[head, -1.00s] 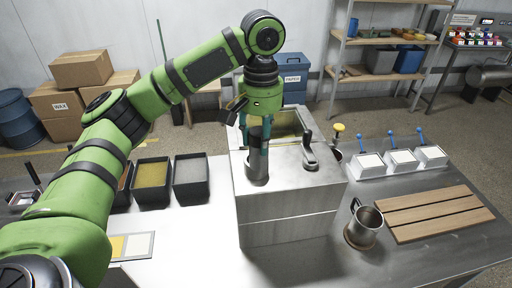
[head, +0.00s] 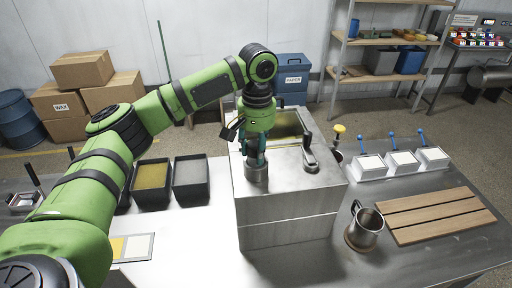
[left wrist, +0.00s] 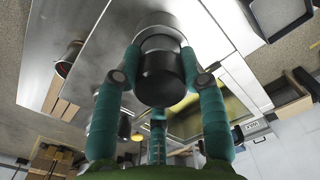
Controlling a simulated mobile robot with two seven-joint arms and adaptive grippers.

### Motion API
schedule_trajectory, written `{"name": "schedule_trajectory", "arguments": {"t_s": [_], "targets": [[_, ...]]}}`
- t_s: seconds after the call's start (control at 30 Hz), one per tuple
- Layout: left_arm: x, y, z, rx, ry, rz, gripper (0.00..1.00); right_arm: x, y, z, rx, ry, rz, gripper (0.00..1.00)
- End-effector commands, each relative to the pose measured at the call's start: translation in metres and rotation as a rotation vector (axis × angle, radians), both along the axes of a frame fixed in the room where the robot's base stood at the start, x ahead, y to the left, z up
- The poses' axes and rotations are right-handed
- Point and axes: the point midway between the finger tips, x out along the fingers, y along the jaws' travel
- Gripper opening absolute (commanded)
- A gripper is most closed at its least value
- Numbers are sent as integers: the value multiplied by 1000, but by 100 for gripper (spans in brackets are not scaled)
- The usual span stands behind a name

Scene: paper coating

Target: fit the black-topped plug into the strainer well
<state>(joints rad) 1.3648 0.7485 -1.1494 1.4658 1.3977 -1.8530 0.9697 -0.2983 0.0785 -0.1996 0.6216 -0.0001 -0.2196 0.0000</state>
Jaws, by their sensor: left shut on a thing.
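The strainer well (head: 257,174) is a short metal cylinder on the front left of the steel housing's top. My left gripper (head: 256,156) points down right above it. I cannot tell how far the plug is inside. In the head view the fingers mostly hide the plug. My right gripper is not in view.
A metal jug (head: 366,228) and wooden slats (head: 432,213) lie right. Dark trays (head: 191,180) stand left.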

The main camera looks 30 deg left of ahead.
Motion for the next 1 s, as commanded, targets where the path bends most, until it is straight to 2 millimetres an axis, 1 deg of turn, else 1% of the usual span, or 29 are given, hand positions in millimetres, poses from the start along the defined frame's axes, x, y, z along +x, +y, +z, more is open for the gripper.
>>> {"name": "schedule_trajectory", "arguments": {"t_s": [0.13, 0.17, 0.2, 0.5, 0.6, 0.67, 0.77, 0.87, 0.9, 0.93, 1.0], "targets": [[0, 0, -4, -1, 0, 0, 2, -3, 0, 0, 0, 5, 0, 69], [0, 0, -3, -1, -1, 0, 54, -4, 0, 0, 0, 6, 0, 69], [0, 0, -3, -1, -1, 0, 65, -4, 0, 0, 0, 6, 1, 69], [0, 0, -3, -1, 0, 0, 65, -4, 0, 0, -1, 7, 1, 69], [0, 0, 2, 0, -2, 0, 65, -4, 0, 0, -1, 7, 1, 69], [1, -1, 5, -2, -3, 0, 65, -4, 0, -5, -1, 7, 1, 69], [2, -1, 20, -3, -5, 0, 65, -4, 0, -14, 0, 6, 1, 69], [3, -2, 42, -3, -7, 0, 65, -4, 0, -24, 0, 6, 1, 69], [2, -1, 53, -2, -7, 0, 65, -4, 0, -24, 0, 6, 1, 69], [2, 0, 63, 0, -6, 1, 65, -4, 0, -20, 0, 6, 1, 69], [3, 0, 77, 1, -7, 2, 65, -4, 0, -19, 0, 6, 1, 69]]}}
